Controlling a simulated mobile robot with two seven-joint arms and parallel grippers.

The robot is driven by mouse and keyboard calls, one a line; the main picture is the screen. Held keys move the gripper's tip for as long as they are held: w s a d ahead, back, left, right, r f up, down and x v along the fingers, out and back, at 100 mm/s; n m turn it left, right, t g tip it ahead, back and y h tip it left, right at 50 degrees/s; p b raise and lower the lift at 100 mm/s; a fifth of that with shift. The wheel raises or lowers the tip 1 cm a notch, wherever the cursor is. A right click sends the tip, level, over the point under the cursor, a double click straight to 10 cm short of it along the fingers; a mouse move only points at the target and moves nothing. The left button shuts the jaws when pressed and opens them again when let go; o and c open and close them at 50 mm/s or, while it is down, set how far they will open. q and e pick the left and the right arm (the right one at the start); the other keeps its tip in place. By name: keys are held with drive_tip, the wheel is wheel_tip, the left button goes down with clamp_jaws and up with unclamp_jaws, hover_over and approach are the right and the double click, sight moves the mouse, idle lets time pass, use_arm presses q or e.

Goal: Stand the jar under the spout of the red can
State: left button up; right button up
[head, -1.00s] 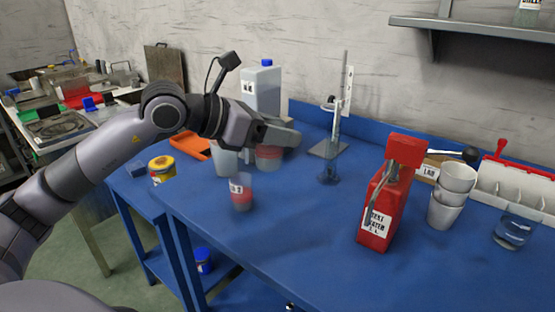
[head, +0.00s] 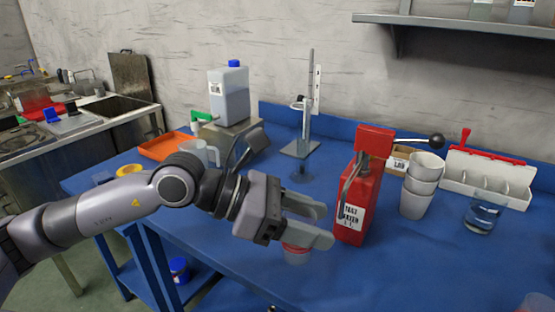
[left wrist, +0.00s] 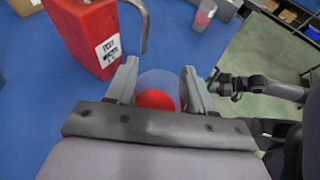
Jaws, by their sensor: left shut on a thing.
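The red can (head: 358,205) stands on the blue table with a bent metal spout (head: 347,178) on its left side. The can and the spout (left wrist: 145,28) also show in the left wrist view. My left gripper (head: 322,226) is shut on a clear jar (head: 295,256) with red in it. The jar (left wrist: 158,88) sits between the fingers, close to the spout tip but apart from it. The gripper partly hides the jar in the head view, and I cannot tell whether its base touches the table. Part of my right arm (left wrist: 265,84) seems to show at the right of the wrist view.
Another clear cup with red in it (left wrist: 203,16) stands near the table edge. Stacked white cups (head: 420,185), a beaker of blue liquid (head: 481,215) and a white rack (head: 490,178) stand right of the can. A metal stand (head: 301,148) is behind.

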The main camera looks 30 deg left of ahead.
use_arm(q)
drive_tip(key=s+d+f+m+g, duration=0.1)
drive_tip(key=s+d+f, duration=0.1)
drive_tip(key=s+d+f+m+g+h, duration=0.1)
drive_tip(key=s+d, duration=0.1)
drive_tip(key=shift+d+f+b, duration=0.2)
drive_tip(key=shift+f+b, duration=0.15)
drive_tip(key=shift+b, duration=0.05)
drive_tip(key=shift+w+f+b, duration=0.85)
drive_tip(key=shift+w+f, duration=0.05)
drive_tip(key=shift+f, duration=0.25)
drive_tip(key=shift+w+r, duration=0.1)
drive_tip(key=shift+w, duration=0.25)
drive_tip(key=shift+w+d+b, duration=0.15)
drive_tip(key=shift+w+b, duration=0.35)
drive_tip(key=shift+w, duration=1.05)
drive_tip(key=shift+w+d+b, duration=0.1)
drive_tip(key=shift+w+b, duration=0.35)
drive_tip(key=shift+w, duration=1.1)
drive_tip(key=o, duration=1.1)
